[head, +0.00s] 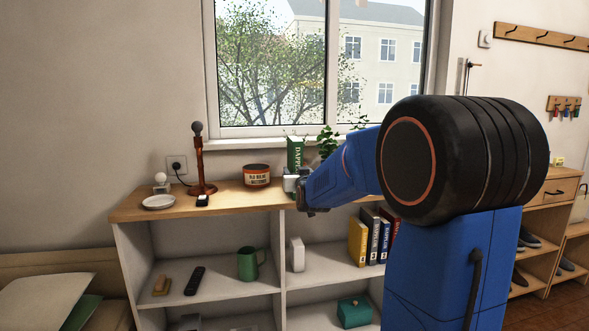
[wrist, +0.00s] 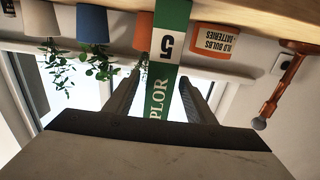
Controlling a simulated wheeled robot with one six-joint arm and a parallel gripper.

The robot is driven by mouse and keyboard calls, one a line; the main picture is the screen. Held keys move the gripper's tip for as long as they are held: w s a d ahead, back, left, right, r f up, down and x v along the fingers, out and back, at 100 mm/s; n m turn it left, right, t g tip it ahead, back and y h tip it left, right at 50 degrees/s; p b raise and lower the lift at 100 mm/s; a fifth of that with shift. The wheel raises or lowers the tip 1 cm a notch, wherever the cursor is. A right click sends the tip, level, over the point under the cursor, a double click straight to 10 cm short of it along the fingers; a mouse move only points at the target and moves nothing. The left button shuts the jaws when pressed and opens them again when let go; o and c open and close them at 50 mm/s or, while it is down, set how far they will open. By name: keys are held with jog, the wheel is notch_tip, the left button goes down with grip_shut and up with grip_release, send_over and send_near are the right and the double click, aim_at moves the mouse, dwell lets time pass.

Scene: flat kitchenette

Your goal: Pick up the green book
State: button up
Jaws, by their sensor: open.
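The green book (head: 295,150) stands upright on top of the shelf unit, below the window. In the wrist view, which is upside down, its green and white spine (wrist: 170,45) with a "5" fills the middle. My gripper (head: 301,188) is in front of the book in the head view and hides its lower part. In the wrist view my gripper (wrist: 160,82) is open, with one dark finger on each side of the spine. I cannot tell how deep the book is between the fingers.
A labelled battery tin (head: 257,175) stands left of the book, then a brown lamp stand (head: 198,160) and a white dish (head: 159,202). Potted plants, in orange (wrist: 144,22) and blue (wrist: 92,24) pots, stand on the other side. The shelf top (head: 225,201) between stand and tin is clear.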

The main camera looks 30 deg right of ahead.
jog(key=x, duration=0.4)
jog(key=shift+w+d, duration=0.15)
jog(key=shift+w, duration=0.15)
jog(key=shift+r, duration=0.1)
grip_shut()
